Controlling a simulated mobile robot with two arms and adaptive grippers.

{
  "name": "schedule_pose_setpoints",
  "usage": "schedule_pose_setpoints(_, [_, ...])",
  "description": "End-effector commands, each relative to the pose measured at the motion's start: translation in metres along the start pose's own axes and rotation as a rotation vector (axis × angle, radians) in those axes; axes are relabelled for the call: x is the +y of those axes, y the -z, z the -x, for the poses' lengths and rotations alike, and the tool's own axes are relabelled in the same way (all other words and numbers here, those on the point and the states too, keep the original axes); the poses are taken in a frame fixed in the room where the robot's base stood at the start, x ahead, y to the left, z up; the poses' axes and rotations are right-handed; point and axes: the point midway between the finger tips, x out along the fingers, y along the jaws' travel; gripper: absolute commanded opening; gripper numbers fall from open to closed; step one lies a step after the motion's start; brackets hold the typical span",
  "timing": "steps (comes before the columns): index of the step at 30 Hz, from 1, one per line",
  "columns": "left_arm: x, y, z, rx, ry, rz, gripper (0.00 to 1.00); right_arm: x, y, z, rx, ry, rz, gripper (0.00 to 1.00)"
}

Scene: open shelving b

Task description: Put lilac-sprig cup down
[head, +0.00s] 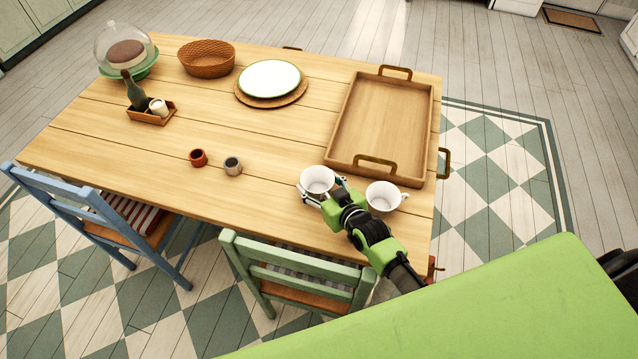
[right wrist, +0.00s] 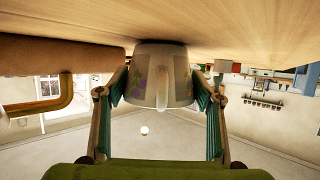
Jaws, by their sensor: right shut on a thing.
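The lilac-sprig cup (head: 317,180) is white and sits at the near right part of the wooden table, just in front of the tray. In the right wrist view, which is upside down, the cup (right wrist: 150,80) shows purple and green sprig marks on its side. My right gripper (head: 325,190) is shut on this cup, with one finger on each side of it; the fingers also show in the right wrist view (right wrist: 160,98). The cup's base is at or very close to the tabletop; I cannot tell whether it touches. My left gripper is not in view.
A second white cup (head: 383,196) stands close to the right. An empty wooden tray (head: 332,150) with bronze handles lies behind. A red cup (head: 198,158) and a grey cup (head: 232,166) stand to the left. A green chair (head: 290,268) is at the table's near edge (head: 150,180).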

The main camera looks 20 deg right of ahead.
Motion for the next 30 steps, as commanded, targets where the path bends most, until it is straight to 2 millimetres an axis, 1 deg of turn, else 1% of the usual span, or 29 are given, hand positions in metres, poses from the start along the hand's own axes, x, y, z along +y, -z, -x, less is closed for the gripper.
schedule_pose_setpoints(5, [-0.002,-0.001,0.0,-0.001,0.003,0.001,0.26,0.0,0.002,0.0,0.003,0.0,0.0,0.35])
schedule_pose_setpoints(9, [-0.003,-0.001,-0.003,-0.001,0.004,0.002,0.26,0.0,-0.003,-0.002,0.002,0.0,0.001,0.35])
schedule_pose_setpoints(10, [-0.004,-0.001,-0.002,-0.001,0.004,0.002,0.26,0.0,-0.002,-0.001,0.001,0.0,0.001,0.69])
schedule_pose_setpoints(11, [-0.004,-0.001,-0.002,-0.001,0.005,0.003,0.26,0.0,-0.002,-0.001,0.001,0.0,0.001,0.76])
schedule_pose_setpoints(12, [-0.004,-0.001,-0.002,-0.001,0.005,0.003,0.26,0.0,-0.002,-0.001,0.001,0.0,0.001,0.78])
schedule_pose_setpoints(20, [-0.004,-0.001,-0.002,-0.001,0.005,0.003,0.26,0.0,-0.002,-0.001,0.001,0.0,0.001,0.78])
schedule_pose_setpoints(23, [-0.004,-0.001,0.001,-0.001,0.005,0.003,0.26,0.0,0.002,0.001,0.001,0.0,0.0,0.78])
schedule_pose_setpoints(26, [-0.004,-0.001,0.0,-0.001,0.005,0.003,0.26,0.0,0.0,0.008,-0.001,0.0,0.001,0.78])
schedule_pose_setpoints(30, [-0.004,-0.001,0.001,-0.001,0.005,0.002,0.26,0.001,0.0,0.029,0.0,-0.001,0.002,0.78])
